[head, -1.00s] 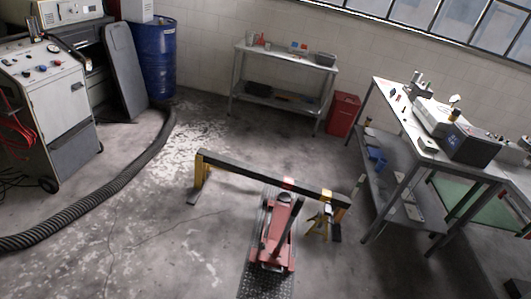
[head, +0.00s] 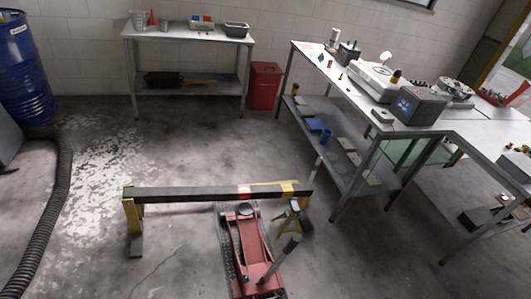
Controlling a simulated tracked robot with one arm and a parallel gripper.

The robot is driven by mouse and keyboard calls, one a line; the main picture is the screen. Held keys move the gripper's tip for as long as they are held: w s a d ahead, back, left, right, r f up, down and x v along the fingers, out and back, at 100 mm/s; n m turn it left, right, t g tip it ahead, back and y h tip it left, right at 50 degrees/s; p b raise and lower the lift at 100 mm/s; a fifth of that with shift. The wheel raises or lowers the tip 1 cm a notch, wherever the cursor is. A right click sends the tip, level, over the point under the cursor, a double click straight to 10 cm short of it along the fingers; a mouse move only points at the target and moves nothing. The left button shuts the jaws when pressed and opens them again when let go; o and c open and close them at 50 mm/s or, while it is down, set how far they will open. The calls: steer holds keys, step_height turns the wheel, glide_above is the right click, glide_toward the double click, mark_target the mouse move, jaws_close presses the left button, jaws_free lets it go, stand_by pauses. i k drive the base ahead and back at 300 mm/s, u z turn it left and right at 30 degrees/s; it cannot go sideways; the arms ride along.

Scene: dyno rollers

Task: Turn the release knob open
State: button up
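A red floor jack (head: 252,255) stands on the concrete floor at the bottom middle of the head view, partly cut off by the lower edge. Its round saddle (head: 248,209) is close to a low dark beam (head: 190,194). A dark-tipped handle or lever (head: 284,250) slants up from the jack's right side. I cannot make out a release knob at this size. My gripper is not in view.
The beam rests on a yellow stand (head: 133,220) at its left end. A yellow jack stand (head: 289,218) is right of the jack. Workbenches (head: 425,131) fill the right. A ribbed hose (head: 48,225) lies at left. Floor between hose and beam is clear.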

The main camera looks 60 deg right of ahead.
mark_target(244, 278)
steer(key=z, duration=0.5)
steer(key=i, duration=1)
steer(key=z, duration=0.95)
steer(key=i, duration=0.35)
steer(key=z, duration=0.15)
steer(key=k, duration=0.9)
steer(key=z, duration=0.2)
steer(key=i, duration=0.9)
steer(key=u, duration=0.05)
